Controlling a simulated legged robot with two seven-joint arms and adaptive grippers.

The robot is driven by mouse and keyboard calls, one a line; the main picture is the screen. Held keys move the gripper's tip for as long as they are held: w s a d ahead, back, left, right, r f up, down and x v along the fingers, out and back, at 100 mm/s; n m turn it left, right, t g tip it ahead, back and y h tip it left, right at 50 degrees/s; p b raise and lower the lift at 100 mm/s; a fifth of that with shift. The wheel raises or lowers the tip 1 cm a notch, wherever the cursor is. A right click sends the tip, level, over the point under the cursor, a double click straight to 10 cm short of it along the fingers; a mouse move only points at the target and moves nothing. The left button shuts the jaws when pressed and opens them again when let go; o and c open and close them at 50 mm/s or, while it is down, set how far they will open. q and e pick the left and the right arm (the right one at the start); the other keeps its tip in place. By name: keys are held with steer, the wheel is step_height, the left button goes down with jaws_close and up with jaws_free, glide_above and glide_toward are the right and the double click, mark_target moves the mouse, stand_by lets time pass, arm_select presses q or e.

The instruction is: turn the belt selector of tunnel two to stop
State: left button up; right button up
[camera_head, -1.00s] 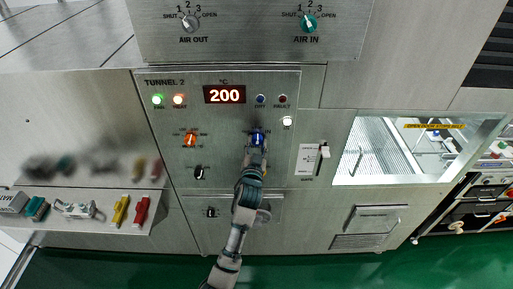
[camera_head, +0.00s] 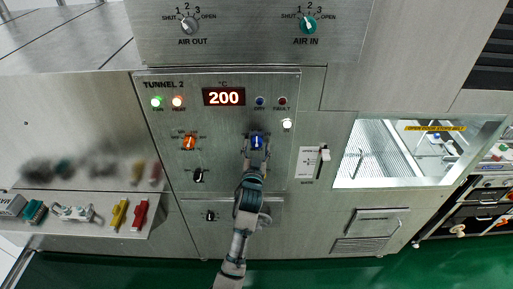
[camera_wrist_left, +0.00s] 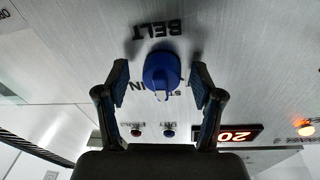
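The belt selector is a blue knob (camera_head: 257,142) at the lower right of the Tunnel 2 panel (camera_head: 225,170). In the left wrist view the knob (camera_wrist_left: 160,72) sits below upside-down BELT lettering, its pale pointer end toward the picture's bottom. Labels beside it are partly hidden by my fingers, so I cannot tell which one the pointer meets. My left gripper (camera_head: 257,145) is open, one finger on each side of the knob. In the wrist view gaps show between the knob and both fingers (camera_wrist_left: 159,85). My right gripper is not in view.
An orange knob (camera_head: 189,143) and a black knob (camera_head: 199,175) are left of my gripper. A white-handled slider (camera_head: 323,155) is to the right. The display (camera_head: 224,96) reads 200.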

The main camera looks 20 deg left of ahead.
arm_select(q)
steer(key=shift+r, duration=0.1)
steer(key=shift+s, duration=0.2)
steer(key=v, duration=1.1)
steer(key=shift+s+d, duration=0.15)
steer(key=shift+s, duration=0.1)
steer(key=shift+f, duration=0.3)
